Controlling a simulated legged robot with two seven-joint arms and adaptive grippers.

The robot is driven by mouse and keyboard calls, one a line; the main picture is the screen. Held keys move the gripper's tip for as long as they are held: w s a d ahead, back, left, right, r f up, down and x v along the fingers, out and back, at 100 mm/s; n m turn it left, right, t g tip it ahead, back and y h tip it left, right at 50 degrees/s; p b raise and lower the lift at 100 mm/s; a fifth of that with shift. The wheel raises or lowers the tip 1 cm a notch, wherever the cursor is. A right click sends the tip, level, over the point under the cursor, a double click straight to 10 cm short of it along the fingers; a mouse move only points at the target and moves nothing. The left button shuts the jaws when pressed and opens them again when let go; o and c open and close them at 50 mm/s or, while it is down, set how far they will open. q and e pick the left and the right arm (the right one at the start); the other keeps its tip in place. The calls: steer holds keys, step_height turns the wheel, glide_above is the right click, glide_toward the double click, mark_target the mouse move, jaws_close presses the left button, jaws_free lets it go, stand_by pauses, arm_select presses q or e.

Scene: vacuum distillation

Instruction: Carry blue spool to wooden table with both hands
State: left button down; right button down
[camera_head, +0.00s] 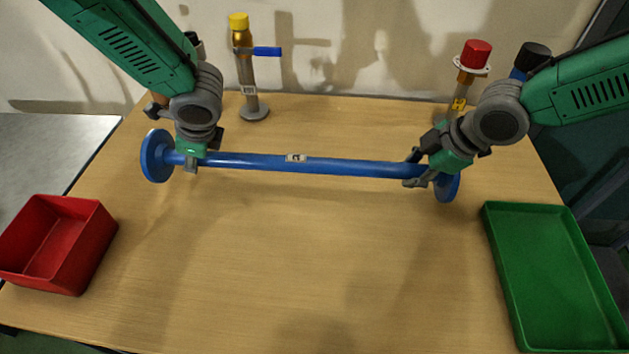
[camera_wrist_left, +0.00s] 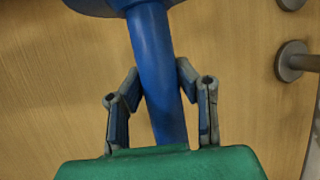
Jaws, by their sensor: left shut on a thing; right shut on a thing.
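The blue spool (camera_head: 330,166), a long bar with a round flange at each end, spans between my two grippers over the wooden table (camera_head: 290,260). My left gripper (camera_head: 192,160) is shut on the bar beside the left flange. In the left wrist view the bar of the blue spool (camera_wrist_left: 157,75) runs between the fingers of my left gripper (camera_wrist_left: 158,95), with the flange at the top edge. My right gripper (camera_head: 420,175) is shut on the bar beside the right flange, which it partly hides. The bar is nearly level; its height above the table is hard to tell.
A red bin (camera_head: 60,240) stands at the left and a green tray (camera_head: 555,275) lies at the right. A valve post with a yellow cap (camera_head: 246,75) and a red-capped one (camera_head: 472,60) stand at the back. The table's front middle is clear.

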arm_select(q)
steer(key=shift+s+r, duration=0.1)
steer(key=shift+r, duration=0.1)
arm_select(e)
steer(key=shift+r, duration=0.2)
